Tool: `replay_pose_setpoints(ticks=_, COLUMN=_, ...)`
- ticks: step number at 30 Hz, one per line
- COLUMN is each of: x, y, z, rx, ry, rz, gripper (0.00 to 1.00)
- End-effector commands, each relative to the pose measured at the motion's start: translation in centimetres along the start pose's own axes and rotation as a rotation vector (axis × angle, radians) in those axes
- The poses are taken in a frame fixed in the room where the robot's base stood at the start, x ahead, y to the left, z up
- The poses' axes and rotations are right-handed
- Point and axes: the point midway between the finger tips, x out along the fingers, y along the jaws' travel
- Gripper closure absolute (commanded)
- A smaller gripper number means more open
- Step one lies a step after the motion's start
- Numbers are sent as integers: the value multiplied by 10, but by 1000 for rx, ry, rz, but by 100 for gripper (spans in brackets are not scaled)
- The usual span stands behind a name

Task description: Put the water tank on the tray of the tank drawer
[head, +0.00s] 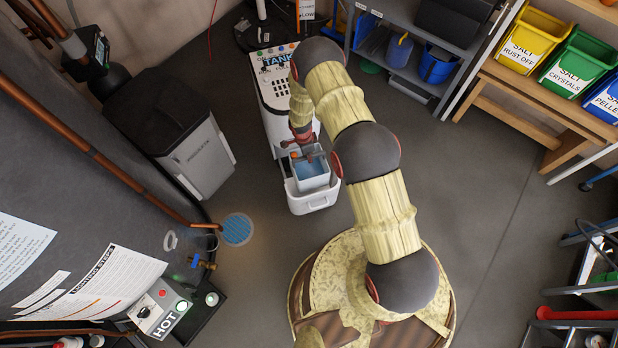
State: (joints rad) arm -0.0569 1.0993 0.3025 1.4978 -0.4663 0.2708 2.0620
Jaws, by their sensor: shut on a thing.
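The water tank (311,173) is a small pale box, open at the top, with blue water showing inside. It is at or just above the pulled-out tank drawer (315,200), the white front part of the tank machine (277,92). I cannot tell whether the tank touches the drawer's tray, which is hidden beneath it. My gripper (309,157) points down at the tank's far rim and is shut on it. The fingertips are small and partly hidden against the tank.
A grey bin-like unit (195,155) stands left of the machine. A blue round floor grate (237,229) lies at lower left. Shelving (410,70) and a wooden bench with yellow (530,40), green (578,62) and blue bins stand at upper right. The floor (480,190) right of my arm is clear.

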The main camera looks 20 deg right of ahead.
Motion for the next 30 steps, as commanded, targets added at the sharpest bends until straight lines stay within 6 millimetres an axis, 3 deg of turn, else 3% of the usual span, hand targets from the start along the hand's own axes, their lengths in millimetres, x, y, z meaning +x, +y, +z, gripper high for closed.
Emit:
replay_pose_setpoints(ticks=1, x=16, y=0, z=2, rx=-1, ry=0, rz=1, gripper=100)
replay_pose_setpoints(ticks=15, x=120, y=1, z=14, rx=0, ry=0, rz=1, gripper=100)
replay_pose_setpoints(ticks=19, x=138, y=0, z=17, rx=0, ry=0, rz=-1, gripper=100)
replay_pose_setpoints(ticks=30, x=165, y=1, z=20, rx=-1, ry=0, rz=0, gripper=100)
